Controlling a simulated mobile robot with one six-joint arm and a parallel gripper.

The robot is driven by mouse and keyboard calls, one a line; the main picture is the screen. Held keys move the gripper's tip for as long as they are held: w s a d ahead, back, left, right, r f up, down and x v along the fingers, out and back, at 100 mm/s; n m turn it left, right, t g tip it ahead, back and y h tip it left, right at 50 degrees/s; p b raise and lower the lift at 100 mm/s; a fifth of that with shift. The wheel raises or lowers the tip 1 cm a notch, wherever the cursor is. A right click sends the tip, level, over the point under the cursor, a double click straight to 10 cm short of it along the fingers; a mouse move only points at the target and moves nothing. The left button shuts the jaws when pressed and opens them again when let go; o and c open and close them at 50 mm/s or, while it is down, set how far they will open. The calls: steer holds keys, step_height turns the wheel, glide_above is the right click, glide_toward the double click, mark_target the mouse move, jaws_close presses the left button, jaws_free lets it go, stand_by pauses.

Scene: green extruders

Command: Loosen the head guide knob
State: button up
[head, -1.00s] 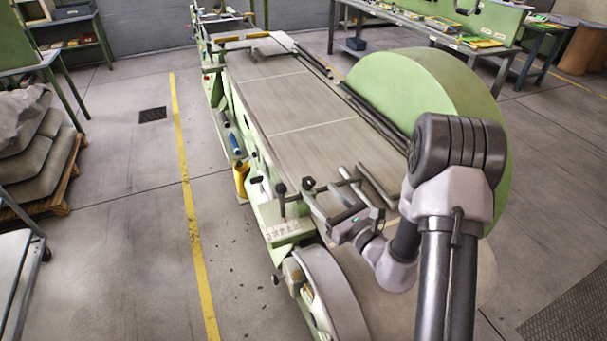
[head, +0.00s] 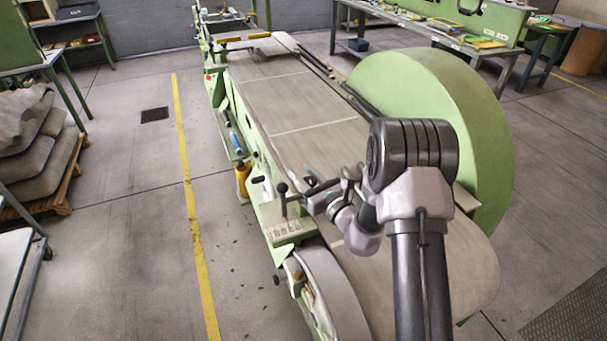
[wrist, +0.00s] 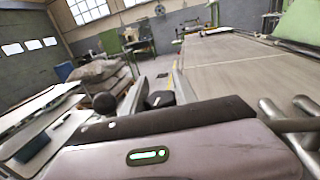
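A black knob (wrist: 160,98) shows between the two fingers of my gripper (wrist: 158,90) in the wrist view. The fingers are apart, and I cannot tell whether they touch it. A black ball-ended lever (wrist: 105,103) stands just left of the fingers; it also shows in the head view (head: 283,188). In the head view my gripper (head: 312,194) is over the near end of the green machine, right of this lever. Another small black knob (head: 258,179) sticks out at the machine's left side. My gripper and wrist hide part of the guide bars there.
The machine's long flat bed (head: 290,95) runs away from me, with a large green round guard (head: 440,100) on its right. Metal bars (wrist: 290,120) are close on the right in the wrist view. Open floor with a yellow line (head: 190,200) lies left.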

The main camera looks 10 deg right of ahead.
jaws_close()
steer(key=shift+s+a+n+g+y, duration=0.1)
steer(key=shift+a+n+g+y, duration=0.1)
steer(key=shift+n+g+y, duration=0.6)
steer(key=o, duration=0.9)
jaws_free()
steer(key=shift+t, duration=0.3)
steer(key=shift+c, duration=0.2)
steer(key=v, duration=1.7)
steer(key=shift+d+p, duration=0.3)
steer(key=shift+p, duration=0.15)
steer(key=shift+s+f, duration=0.1)
steer(key=shift+f, duration=0.1)
